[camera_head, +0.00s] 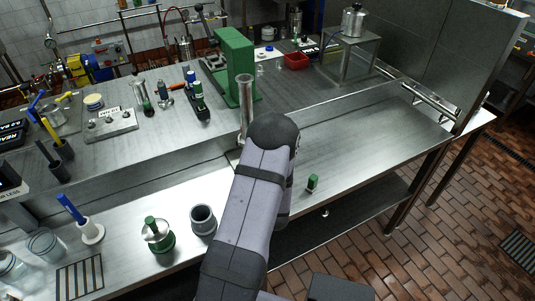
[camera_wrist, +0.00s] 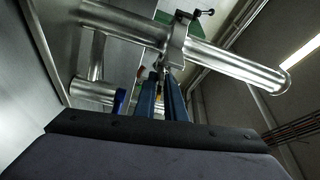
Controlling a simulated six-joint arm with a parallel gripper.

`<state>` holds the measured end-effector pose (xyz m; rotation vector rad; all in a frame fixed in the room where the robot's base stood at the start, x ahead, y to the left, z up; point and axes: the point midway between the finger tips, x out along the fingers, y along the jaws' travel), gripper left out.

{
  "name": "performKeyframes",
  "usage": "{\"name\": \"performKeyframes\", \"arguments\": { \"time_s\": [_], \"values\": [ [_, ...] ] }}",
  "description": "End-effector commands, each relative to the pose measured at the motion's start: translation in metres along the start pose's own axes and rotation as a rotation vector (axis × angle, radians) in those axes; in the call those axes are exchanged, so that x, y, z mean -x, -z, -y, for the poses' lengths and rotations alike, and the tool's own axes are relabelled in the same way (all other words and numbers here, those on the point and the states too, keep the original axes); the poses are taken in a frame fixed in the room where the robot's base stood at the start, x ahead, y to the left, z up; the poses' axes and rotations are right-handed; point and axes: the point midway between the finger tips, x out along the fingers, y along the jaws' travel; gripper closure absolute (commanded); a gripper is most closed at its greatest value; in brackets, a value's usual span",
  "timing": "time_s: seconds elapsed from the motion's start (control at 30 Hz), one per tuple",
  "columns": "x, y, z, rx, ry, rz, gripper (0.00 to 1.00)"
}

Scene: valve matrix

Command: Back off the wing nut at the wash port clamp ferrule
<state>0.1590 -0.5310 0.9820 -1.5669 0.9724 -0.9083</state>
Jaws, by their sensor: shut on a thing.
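In the wrist view a bare steel pipe (camera_wrist: 235,62) runs across the upper part, with a clamp ferrule (camera_wrist: 177,42) closed around it. A small dark-ended bolt or lever sticks out at the clamp's top right. My gripper (camera_wrist: 161,78) has its two blue fingers just below the clamp, shut on a small metal part that I take for the wing nut; the fingertips hide most of it. In the head view a steel pipe (camera_head: 245,97) stands upright beside a green column (camera_head: 237,62). My forearm covers the clamp and my gripper there.
A green-topped pot (camera_head: 158,236) and a grey cup (camera_head: 203,220) stand on the front bench, left of my arm. A small green item (camera_head: 312,183) lies to its right. A red tray (camera_head: 296,61) sits at the back. The right bench is mostly clear.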

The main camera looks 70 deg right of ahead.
Motion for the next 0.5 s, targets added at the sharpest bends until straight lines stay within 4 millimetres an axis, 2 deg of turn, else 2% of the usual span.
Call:
{"name": "performKeyframes", "arguments": {
  "time_s": [0.03,0.5],
  "values": [
    [0.0008,-0.0009,-0.0078,0.035,0.015,-0.001,1.00],
    [0.0006,-0.0003,-0.0030,0.275,0.112,0.000,1.00]
  ]
}}
